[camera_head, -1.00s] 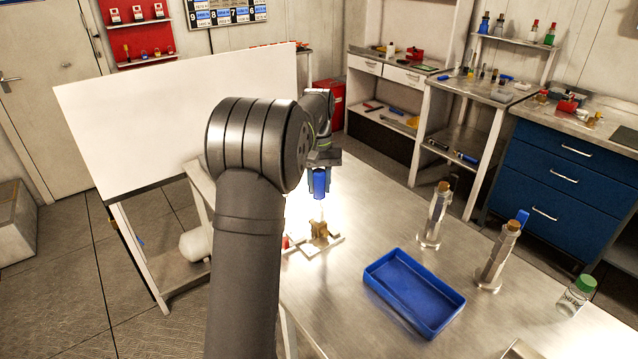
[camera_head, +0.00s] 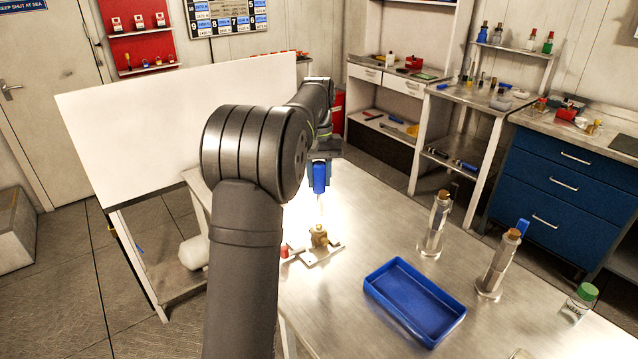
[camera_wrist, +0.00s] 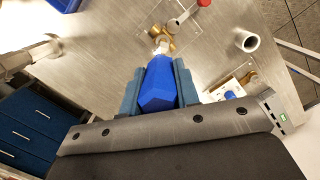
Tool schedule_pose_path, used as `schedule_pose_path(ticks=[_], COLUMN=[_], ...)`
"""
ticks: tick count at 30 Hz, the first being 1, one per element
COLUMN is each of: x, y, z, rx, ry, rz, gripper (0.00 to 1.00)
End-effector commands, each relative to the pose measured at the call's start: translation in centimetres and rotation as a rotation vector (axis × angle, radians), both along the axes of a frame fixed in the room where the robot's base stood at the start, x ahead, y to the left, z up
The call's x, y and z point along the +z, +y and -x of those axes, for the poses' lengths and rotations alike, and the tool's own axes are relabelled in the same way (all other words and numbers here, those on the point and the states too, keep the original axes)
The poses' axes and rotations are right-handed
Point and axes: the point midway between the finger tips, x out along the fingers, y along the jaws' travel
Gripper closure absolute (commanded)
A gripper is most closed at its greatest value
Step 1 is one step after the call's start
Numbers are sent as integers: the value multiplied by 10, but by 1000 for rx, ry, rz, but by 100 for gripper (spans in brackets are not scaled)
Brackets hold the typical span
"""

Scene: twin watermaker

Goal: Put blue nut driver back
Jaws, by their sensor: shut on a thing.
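The blue nut driver (camera_head: 319,178) is in my gripper (camera_head: 320,185), handle up and thin shaft pointing down. In the wrist view its blue handle (camera_wrist: 158,85) sits between the two jaws of my gripper (camera_wrist: 159,88), which are shut on it. Its tip is over or near a brass fitting (camera_head: 319,238) on a pale plate on the table. In the wrist view the brass fitting (camera_wrist: 168,40) lies just beyond the handle. Whether the tip touches it I cannot tell. A holder for the driver cannot be made out with certainty.
A blue tray (camera_head: 376,284) is on the steel table (camera_head: 375,225). Two upright metal cylinders (camera_head: 434,228) (camera_head: 499,262) stand to its right, with a green-capped bottle (camera_head: 579,303) beyond. A white panel (camera_head: 180,120) stands at the left. Bare tabletop lies between the fitting and the cylinders.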

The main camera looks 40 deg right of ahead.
Motion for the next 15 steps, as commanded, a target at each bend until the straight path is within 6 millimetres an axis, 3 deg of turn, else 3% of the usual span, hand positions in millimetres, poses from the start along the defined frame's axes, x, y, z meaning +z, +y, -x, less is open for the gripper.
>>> schedule_pose_path(ticks=[6, 15], x=[14, 15], y=[0, 0], z=[0, 0], rx=[0, 1], ry=[-1, -1], rz=[1, 0], gripper=[100, 100])
